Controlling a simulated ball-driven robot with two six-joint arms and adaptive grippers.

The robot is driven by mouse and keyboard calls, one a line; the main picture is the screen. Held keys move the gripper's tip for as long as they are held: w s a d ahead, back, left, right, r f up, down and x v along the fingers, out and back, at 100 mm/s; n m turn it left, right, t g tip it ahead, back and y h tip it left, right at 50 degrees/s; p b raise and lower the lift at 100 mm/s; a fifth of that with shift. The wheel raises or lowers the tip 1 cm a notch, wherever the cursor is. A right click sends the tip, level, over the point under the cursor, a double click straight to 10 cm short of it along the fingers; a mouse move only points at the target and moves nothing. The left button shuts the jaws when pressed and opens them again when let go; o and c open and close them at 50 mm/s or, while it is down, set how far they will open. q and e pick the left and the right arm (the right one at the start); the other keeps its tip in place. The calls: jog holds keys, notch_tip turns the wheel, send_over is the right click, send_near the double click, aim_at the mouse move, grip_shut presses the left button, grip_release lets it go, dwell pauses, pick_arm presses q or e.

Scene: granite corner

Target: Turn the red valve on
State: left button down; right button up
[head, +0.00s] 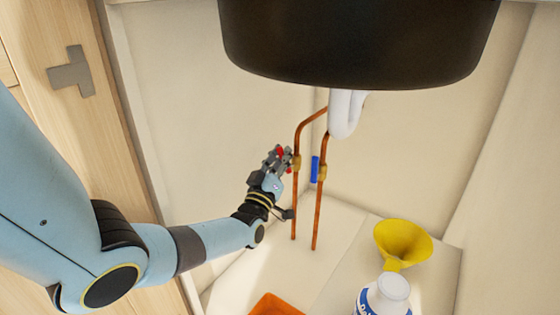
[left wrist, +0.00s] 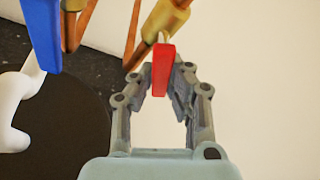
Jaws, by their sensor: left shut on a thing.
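The red valve handle (left wrist: 160,72) sits between the fingers of my left gripper (left wrist: 160,80) in the left wrist view. The handle joins a brass valve body (left wrist: 165,18) on a copper pipe. In the head view my left gripper (head: 279,158) is at the left copper pipe (head: 296,205), and only small bits of red show between its fingers. It is shut on the red handle. A blue valve handle (head: 315,169) is on the right copper pipe (head: 318,210); it also shows in the left wrist view (left wrist: 42,35). My right gripper is not in view.
A dark basin (head: 360,50) hangs above the pipes, with a white drain pipe (head: 343,113) beneath. A wooden cabinet door (head: 70,130) is at left.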

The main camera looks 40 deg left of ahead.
pick_arm(q)
jog(key=shift+d+m+h, duration=0.1)
jog(key=shift+m+h, duration=0.3)
jog(key=shift+m, duration=0.3)
jog(key=c, duration=1.3)
grip_release()
jog(key=v, duration=1.2)
jog(key=shift+f, duration=0.15)
